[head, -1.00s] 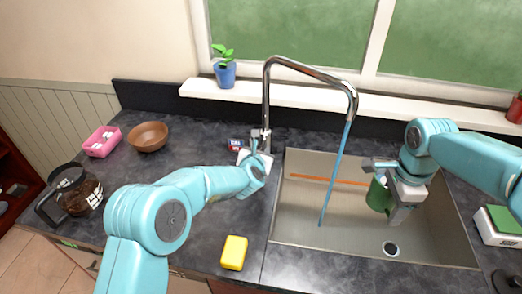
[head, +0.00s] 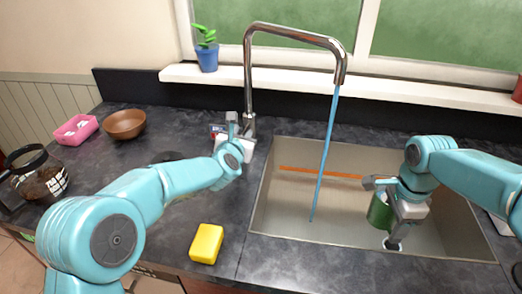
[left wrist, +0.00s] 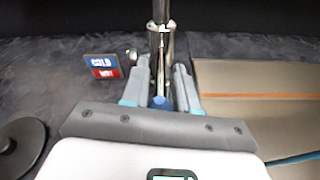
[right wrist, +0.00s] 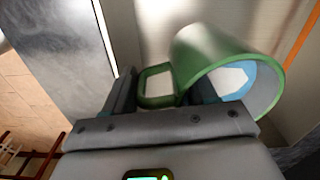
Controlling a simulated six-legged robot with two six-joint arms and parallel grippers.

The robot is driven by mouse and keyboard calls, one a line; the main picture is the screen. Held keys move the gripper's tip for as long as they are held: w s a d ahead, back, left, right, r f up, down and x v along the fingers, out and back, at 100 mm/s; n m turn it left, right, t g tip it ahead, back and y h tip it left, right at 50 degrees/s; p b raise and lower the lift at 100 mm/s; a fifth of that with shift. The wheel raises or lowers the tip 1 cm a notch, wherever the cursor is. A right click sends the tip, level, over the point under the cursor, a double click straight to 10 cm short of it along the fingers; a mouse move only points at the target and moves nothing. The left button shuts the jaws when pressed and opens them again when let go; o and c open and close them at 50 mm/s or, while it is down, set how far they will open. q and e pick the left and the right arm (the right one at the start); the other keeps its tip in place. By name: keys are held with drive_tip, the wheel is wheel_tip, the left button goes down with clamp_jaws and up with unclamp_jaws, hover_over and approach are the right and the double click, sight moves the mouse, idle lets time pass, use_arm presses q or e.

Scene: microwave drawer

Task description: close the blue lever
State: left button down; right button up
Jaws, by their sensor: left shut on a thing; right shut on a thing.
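The chrome faucet (head: 248,75) stands behind the sink, and a blue stream (head: 323,160) runs from its spout into the sink. The blue lever (left wrist: 160,103) shows as a blue tip on a thin metal rod between my left fingers in the left wrist view. My left gripper (head: 233,122) is at the faucet base and shut on the lever; the head view hides the lever. My right gripper (head: 378,182) is over the sink, shut on the handle of a green mug (head: 379,212). In the right wrist view the mug (right wrist: 205,55) is tilted and pale blue inside.
The sink (head: 345,240) has an orange strip (head: 320,172) across its back. A yellow sponge (head: 206,243) lies on the counter left of it. A brown bowl (head: 125,124), a pink box (head: 76,129) and a coffee pot (head: 42,178) stand at left. A cold/hot label (left wrist: 103,66) is beside the faucet.

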use_arm(q)
drive_tip(key=f+b, duration=0.1)
drive_tip(key=b, duration=0.4)
drive_tip(key=shift+d+f+t, duration=0.1)
drive_tip(key=shift+t, duration=0.3)
use_arm(e)
wheel_tip(320, 180, down, 7)
drive_tip(key=shift+r, duration=0.1)
use_arm(q)
drive_tip(key=shift+b, duration=0.4)
use_arm(e)
drive_tip(key=shift+f, duration=0.25)
use_arm(q)
drive_tip(key=c, duration=1.2)
unclamp_jaws()
use_arm(e)
drive_tip(key=shift+w, duration=0.1)
use_arm(q)
drive_tip(key=shift+o, duration=0.2)
